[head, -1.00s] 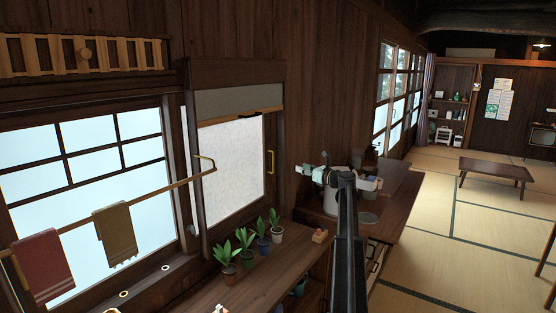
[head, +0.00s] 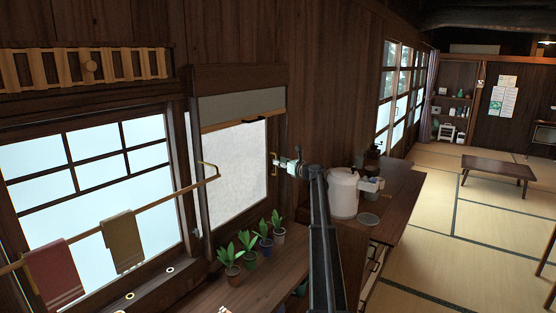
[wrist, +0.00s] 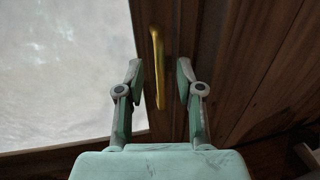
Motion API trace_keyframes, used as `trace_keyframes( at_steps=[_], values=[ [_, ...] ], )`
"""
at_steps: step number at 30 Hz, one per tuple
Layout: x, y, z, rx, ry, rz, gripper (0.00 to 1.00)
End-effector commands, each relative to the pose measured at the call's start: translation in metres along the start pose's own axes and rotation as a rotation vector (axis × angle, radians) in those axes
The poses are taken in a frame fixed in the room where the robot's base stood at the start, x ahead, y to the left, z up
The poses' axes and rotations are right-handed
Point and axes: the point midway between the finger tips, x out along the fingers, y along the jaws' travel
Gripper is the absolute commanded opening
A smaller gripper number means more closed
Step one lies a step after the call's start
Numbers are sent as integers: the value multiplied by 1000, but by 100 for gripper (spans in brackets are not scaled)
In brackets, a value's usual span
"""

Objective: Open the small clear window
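The small window (head: 238,160) has a pale, whitish pane in a dark wooden frame, with a blind partly lowered over its top. It looks closed. A yellow upright handle (head: 273,165) is at its right edge. The handle (wrist: 158,65) also shows in the wrist view, on the wood beside the pane (wrist: 60,70). My gripper (head: 285,163) is just right of the handle in the head view. In the wrist view my gripper (wrist: 159,75) is open, its two fingers on either side of the handle's lower part. Contact cannot be told.
Potted plants (head: 247,241) stand on the wooden counter (head: 205,292) below the window. A white pot (head: 343,192) stands to the right. A rail (head: 155,205) with two towels (head: 122,242) crosses the larger left window (head: 85,190). Tatami floor lies open at right.

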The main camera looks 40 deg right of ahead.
Motion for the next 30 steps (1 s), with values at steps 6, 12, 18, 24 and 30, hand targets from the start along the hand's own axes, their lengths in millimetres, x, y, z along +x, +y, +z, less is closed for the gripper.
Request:
trace_keyframes(
  at_steps=[6,12,18,24,30],
  values=[
    [18,-1,0,0,0,-1,37],
    [21,0,-1,0,0,-1,37],
    [20,0,-1,0,0,-1,15],
    [20,0,-1,0,0,-1,0],
    [19,5,-1,0,0,0,0]
  ],
)
